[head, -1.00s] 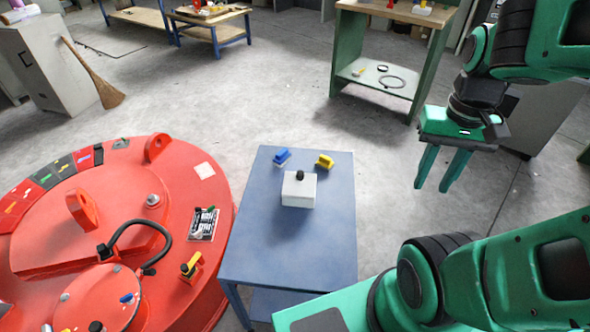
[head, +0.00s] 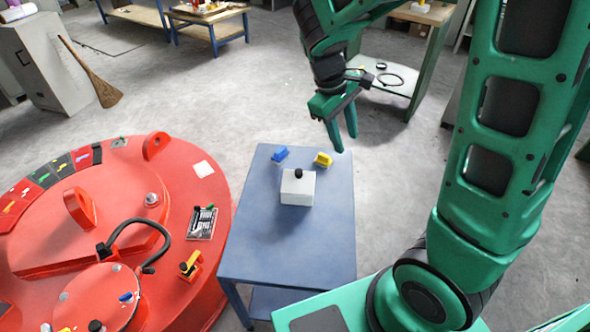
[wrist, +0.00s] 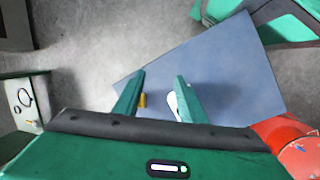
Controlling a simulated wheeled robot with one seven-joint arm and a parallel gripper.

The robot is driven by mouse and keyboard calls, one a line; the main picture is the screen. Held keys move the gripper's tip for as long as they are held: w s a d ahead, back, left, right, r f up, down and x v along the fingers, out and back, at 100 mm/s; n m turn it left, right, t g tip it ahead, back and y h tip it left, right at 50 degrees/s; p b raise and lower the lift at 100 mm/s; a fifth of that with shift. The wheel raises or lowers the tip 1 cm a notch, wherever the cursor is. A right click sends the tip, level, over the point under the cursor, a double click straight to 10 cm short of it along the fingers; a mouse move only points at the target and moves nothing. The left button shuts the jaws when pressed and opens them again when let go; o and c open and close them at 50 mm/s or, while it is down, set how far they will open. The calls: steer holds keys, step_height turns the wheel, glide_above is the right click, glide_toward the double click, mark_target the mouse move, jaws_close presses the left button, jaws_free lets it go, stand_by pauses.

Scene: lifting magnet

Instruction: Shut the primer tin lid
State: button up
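A white box-shaped tin (head: 298,190) with a black knob on top stands on the blue table (head: 270,250). I take it to be the primer tin; I cannot tell whether its lid is open or shut. My gripper (head: 345,144) is open and empty, pointing down above and beyond the table's far right corner, apart from the tin. In the wrist view the two fingers (wrist: 160,78) are spread, and a sliver of white, likely the tin (wrist: 172,104), shows beside the right finger, mostly hidden.
A blue block (head: 280,154) and a yellow block (head: 323,159) lie behind the tin on the table. A large red round magnet (head: 185,150) stands close at the left. A green workbench (head: 425,60) is behind my arm. The table's front half is clear.

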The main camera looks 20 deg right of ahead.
mark_target(298, 171)
steer(key=w+a+f+n+t+h, duration=0.1)
steer(key=w+a+f+n, duration=0.3)
steer(key=a, duration=0.3)
steer(key=w+a+f+n+h, duration=0.1)
steer(key=w+a+f+n, duration=0.25)
steer(key=a, duration=0.35)
steer(key=shift+m, duration=0.25)
steer(key=x, duration=1)
steer(key=shift+w+a+f, duration=0.2)
steer(key=shift+w+f, duration=0.2)
steer(key=shift+f, duration=0.1)
jaws_close()
steer(key=shift+w, duration=0.1)
